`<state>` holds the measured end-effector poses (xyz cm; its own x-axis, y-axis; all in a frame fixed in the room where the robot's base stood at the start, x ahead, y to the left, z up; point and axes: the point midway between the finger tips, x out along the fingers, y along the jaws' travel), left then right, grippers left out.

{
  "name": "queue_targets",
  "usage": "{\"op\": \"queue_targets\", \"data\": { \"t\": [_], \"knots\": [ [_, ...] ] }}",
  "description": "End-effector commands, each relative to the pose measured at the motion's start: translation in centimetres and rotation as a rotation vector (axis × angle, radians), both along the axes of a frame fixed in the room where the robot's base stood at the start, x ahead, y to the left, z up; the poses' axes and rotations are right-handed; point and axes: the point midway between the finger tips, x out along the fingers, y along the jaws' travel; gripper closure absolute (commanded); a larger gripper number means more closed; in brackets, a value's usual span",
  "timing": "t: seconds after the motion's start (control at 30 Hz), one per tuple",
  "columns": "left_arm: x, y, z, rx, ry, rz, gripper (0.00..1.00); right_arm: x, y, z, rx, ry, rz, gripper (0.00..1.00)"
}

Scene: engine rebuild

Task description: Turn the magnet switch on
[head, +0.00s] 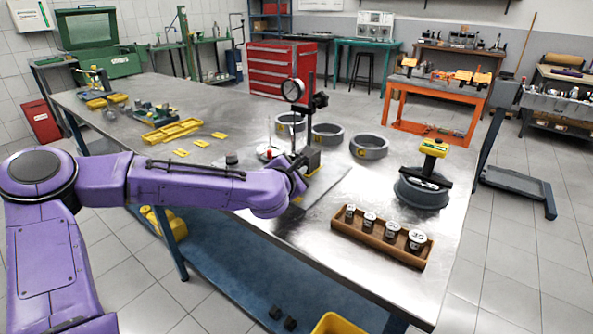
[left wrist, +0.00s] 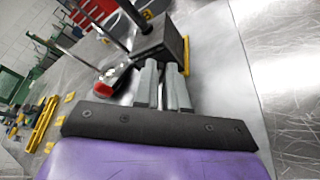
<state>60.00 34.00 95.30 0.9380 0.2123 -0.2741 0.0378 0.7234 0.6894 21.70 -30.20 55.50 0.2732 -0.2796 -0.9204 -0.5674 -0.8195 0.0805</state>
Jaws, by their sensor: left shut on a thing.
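The dial gauge (head: 292,90) is held on an upright post above a dark magnetic base block (head: 312,158) on the metal table. The block also shows in the left wrist view (left wrist: 165,42), with posts rising from it. My left gripper (head: 298,180) is at the near face of the block. In the left wrist view its two grey fingers (left wrist: 163,82) are close together, with their tips at the block's face. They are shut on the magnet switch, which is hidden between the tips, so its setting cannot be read. My right gripper is out of view.
Several metal rings (head: 326,134) stand behind the base. A dark cylinder with a yellow-topped tool (head: 423,188) and a wooden tray of weights (head: 381,238) are to the right. A red-tipped item (left wrist: 108,88) is close left of the fingers.

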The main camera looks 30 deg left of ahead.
Motion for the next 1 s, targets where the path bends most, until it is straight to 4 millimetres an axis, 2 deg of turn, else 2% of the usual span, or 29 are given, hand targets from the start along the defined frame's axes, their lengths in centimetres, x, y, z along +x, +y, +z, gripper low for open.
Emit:
{"op": "queue_targets", "data": {
  "t": [0.6,0.63,0.67,0.7,1.0],
  "knots": [
    [0.04,0.12,-0.14,0.042,-0.001,0.004,1.00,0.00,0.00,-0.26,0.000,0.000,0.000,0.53],
    [0.04,0.12,-0.14,0.042,-0.001,0.004,0.85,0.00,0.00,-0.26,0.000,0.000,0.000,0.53],
    [0.03,0.13,-0.15,0.042,-0.001,0.004,0.75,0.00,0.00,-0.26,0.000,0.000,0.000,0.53],
    [0.04,0.11,-0.15,0.042,-0.001,0.004,0.73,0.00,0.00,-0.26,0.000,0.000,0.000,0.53],
    [-0.27,-0.05,0.03,0.041,-0.003,0.002,0.73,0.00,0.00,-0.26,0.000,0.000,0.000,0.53]
  ]
}}
